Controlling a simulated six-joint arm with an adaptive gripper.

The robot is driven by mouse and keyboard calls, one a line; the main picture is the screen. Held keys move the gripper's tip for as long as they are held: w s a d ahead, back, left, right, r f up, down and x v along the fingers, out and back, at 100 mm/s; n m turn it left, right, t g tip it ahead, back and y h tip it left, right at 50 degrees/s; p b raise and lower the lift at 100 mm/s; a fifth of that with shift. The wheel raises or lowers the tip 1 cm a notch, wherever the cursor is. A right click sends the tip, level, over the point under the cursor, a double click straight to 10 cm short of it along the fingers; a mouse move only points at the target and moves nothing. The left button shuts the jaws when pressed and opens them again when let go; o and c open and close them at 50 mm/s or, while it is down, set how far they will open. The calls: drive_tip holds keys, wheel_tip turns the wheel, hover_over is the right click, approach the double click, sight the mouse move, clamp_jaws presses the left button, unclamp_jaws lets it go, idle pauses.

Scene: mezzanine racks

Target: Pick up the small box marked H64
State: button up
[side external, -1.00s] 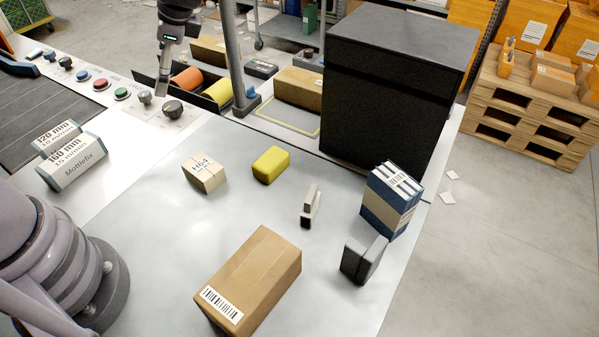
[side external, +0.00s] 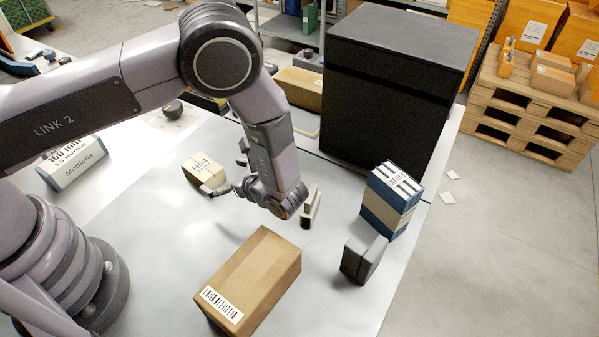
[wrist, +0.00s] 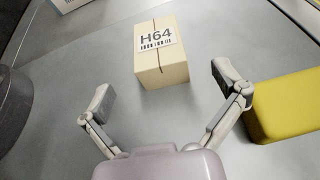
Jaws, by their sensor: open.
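The small box marked H64 (side external: 203,169) is cream-coloured and stands on the light grey table, left of my wrist in the side view. In the wrist view the box (wrist: 160,58) is ahead of my gripper (wrist: 164,86), with its H64 label and barcode facing up. My gripper is open and empty, its fingers spread on either side of a gap wider than the box. The box lies just beyond the fingertips, roughly centred between them. In the side view, my gripper (side external: 228,180) is low over the table and partly hidden by my arm.
A yellow block (wrist: 287,106) sits close beside the right finger. A larger brown box (side external: 255,280), a dark grey object (side external: 362,260), a blue-and-tan box (side external: 390,200) and a Mottlefix box (side external: 75,165) stand around. A black cabinet (side external: 390,100) blocks the back.

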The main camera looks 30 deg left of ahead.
sight(207, 170)
drive_tip(key=x, duration=0.8)
drive_tip(key=shift+a, duration=0.35)
drive_tip(key=c, duration=1.2)
